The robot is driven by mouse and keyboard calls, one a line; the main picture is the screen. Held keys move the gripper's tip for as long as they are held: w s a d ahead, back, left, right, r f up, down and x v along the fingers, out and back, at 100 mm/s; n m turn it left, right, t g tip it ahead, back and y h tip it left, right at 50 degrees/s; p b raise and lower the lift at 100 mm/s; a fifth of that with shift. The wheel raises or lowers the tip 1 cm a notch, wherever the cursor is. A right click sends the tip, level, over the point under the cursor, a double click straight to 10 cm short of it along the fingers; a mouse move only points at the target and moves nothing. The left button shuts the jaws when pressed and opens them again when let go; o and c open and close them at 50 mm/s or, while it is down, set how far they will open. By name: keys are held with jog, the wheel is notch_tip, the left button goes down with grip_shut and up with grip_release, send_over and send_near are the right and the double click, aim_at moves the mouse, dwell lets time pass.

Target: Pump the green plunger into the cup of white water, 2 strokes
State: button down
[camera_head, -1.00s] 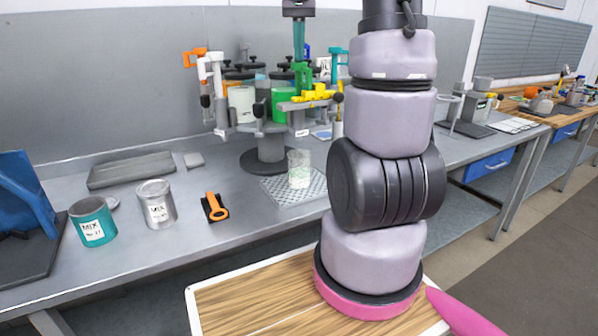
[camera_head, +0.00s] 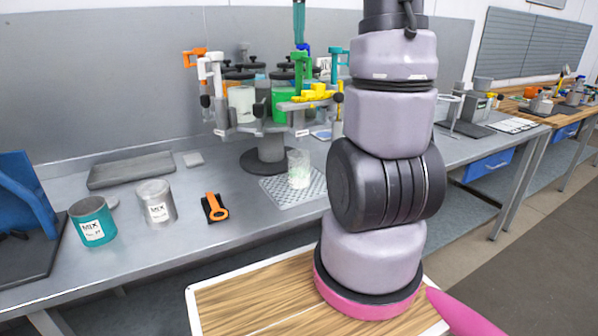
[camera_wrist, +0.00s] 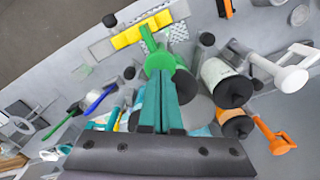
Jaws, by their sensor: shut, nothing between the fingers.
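The green plunger (camera_head: 302,63) is raised on the front of the round dispenser stand, and it also shows in the wrist view (camera_wrist: 157,58). My gripper (camera_head: 299,38) is just above the plunger, with its teal fingers pointing down. In the wrist view the fingers (camera_wrist: 162,82) are shut together with nothing between them. I cannot tell whether the tips touch the plunger's top. The clear cup (camera_head: 299,169) stands upright on the patterned mat (camera_head: 278,194), below the plunger, with whitish and greenish contents. I cannot make out the cup in the wrist view.
The stand carries several jars with white, orange, yellow (camera_head: 318,93) and teal (camera_head: 338,63) pumps close around the green one. A teal can (camera_head: 92,222), a metal can (camera_head: 156,203) and an orange-handled tool (camera_head: 215,207) stand at left. The bench front between is clear.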

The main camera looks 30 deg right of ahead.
jog(key=shift+f, duration=0.15)
jog(key=shift+f, duration=2.15)
jog(key=shift+r, duration=2.3)
jog(key=shift+r, duration=3)
